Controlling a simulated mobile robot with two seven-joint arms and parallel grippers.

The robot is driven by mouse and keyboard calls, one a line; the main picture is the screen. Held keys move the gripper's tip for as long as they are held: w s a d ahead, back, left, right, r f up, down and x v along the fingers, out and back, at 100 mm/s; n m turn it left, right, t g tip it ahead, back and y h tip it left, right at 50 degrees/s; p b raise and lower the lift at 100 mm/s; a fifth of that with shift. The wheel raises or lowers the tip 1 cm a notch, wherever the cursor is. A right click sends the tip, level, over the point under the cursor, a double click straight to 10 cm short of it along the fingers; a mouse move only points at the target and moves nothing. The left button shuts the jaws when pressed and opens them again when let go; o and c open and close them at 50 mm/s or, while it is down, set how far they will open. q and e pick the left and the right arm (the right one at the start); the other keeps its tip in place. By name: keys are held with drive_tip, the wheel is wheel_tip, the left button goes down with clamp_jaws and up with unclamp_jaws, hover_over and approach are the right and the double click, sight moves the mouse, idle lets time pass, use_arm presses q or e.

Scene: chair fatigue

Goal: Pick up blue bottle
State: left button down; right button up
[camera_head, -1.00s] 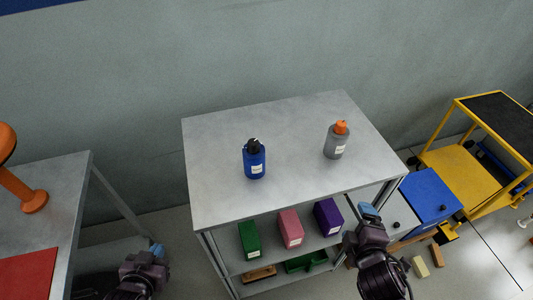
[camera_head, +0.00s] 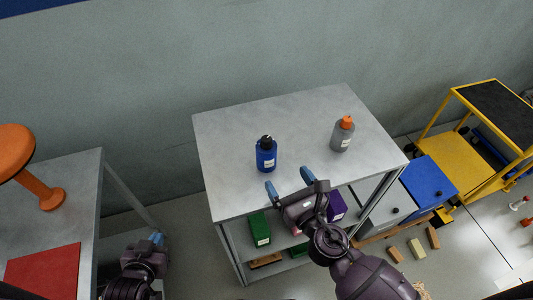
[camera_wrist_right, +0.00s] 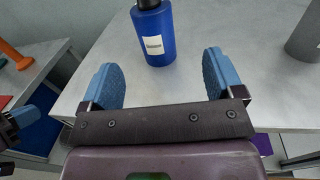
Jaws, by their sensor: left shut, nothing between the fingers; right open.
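The blue bottle (camera_head: 266,156) stands upright on the grey shelf top (camera_head: 225,135), with a black cap and a white label. My right gripper (camera_head: 289,179) is open at the front edge of the shelf top, just in front of the bottle and slightly to its right. In the right wrist view the blue bottle (camera_wrist_right: 154,36) stands beyond the two blue fingertips, roughly between them and apart from both. My left gripper (camera_head: 157,240) is shut and empty, low at the left between the shelf and the table.
A grey bottle with an orange cap (camera_head: 342,136) stands to the right on the shelf top. A table (camera_head: 84,180) with an orange stand (camera_head: 45,195) is at left.

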sight(271, 159)
drive_tip(key=x, duration=0.5)
drive_tip(key=shift+a+p+x, duration=0.2)
drive_tip(key=shift+x, duration=1.1)
drive_tip(key=shift+a+p+x, duration=0.15)
drive_tip(key=shift+x, duration=1.2)
drive_tip(key=shift+s, duration=0.2)
drive_tip(key=c, duration=1.3)
